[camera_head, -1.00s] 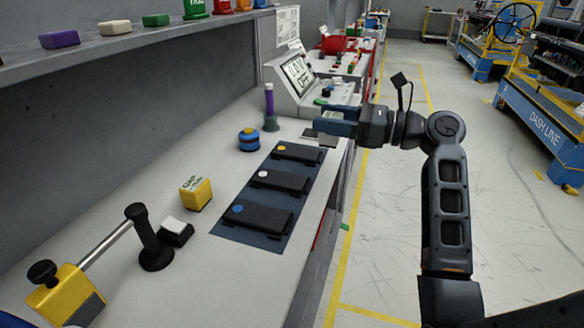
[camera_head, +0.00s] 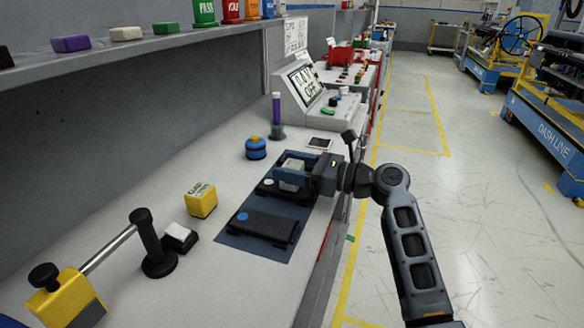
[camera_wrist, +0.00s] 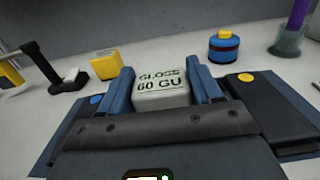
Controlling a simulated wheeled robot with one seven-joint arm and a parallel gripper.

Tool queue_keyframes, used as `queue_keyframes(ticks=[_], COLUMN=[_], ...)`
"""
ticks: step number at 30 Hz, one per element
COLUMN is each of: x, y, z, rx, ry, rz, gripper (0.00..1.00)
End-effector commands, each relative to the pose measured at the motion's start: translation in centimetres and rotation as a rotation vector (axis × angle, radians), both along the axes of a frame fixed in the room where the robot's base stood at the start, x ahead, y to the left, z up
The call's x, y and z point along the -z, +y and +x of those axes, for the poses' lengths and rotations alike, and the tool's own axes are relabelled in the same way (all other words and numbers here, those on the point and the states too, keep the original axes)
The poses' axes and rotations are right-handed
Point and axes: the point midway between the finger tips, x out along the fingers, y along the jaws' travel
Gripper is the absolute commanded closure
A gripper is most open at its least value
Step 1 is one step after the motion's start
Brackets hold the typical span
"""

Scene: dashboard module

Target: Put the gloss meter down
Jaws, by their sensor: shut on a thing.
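The gloss meter (camera_wrist: 160,88) is a pale grey-white block marked "GLOSS 60 GU" in the wrist view. My gripper (camera_head: 290,170) is shut on it, with one blue finger on each side. In the head view the gloss meter (camera_head: 292,172) shows between the fingers, over the dark blue mat (camera_head: 240,245) with black bars. It covers much of the middle bar, which has a white dot. I cannot tell whether its underside touches anything.
The bar with a blue dot (camera_head: 262,228) lies nearer on the mat. A yellow block (camera_head: 201,200), a blue round item (camera_head: 255,148) and a black-and-yellow stand (camera_head: 155,245) are on the bench. A grey console (camera_head: 305,98) stands behind.

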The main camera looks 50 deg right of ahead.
Motion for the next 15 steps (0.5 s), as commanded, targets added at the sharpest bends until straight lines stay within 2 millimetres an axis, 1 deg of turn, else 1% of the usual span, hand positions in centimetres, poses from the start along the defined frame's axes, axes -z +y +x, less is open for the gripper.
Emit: queue_keyframes(ticks=[6,10,11,15], x=[-0.12,0.17,0.17,0.17], y=[0.0,0.0,0.0,0.0], z=[0.01,0.0,0.0,0.0], rx=[0.0,-0.001,0.0,-0.001], ry=[-0.002,-0.002,-0.001,-0.001], rz=[0.0,0.001,-0.001,-0.001], gripper=[0.77,0.77,0.34,0.2])
